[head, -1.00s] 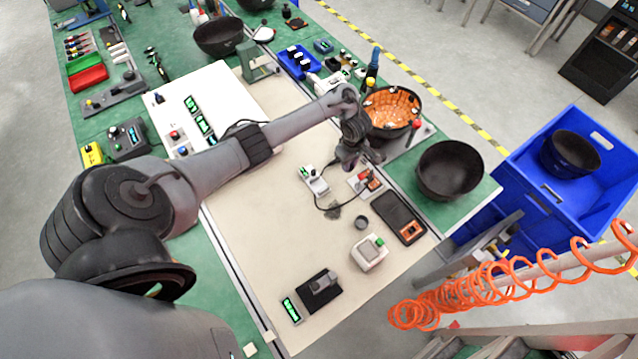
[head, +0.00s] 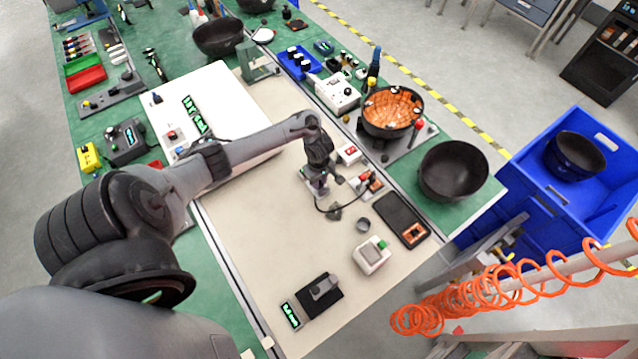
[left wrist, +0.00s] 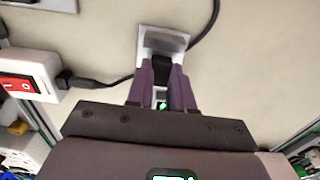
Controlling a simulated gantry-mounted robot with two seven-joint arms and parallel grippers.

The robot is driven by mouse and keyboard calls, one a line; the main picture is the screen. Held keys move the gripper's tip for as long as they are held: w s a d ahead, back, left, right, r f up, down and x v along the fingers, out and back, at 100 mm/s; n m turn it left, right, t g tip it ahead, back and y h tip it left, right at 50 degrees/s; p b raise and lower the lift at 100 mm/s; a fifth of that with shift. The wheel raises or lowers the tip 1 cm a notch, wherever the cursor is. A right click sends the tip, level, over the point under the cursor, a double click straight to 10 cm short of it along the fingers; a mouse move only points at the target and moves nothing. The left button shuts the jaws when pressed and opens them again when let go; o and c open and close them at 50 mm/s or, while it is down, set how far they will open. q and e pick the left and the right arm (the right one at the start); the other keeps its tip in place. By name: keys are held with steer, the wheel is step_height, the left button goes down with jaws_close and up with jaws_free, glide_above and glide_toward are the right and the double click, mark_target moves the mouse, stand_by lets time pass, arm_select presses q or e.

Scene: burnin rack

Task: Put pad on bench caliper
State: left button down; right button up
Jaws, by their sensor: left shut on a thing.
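My left gripper (head: 320,188) is low over the middle of the cream mat. In the left wrist view its two purple fingers (left wrist: 162,72) are shut on a small pale device (left wrist: 163,40) with a dark middle part and a green light. A cable passes behind it. The device is mostly hidden by my gripper in the head view, and I cannot tell whether it still touches the mat. A black-based instrument with a grey block and a green display, which looks like the bench caliper (head: 322,288), sits at the mat's near end. I cannot identify the pad for sure. My right gripper is not in view.
A white board (head: 220,95) lies behind. The mat's near left part is clear.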

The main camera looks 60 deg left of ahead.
arm_select(q)
steer(key=shift+f, duration=0.6)
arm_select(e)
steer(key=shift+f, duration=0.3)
arm_select(q)
steer(key=shift+f, duration=0.15)
steer(key=c, duration=1)
jaws_free()
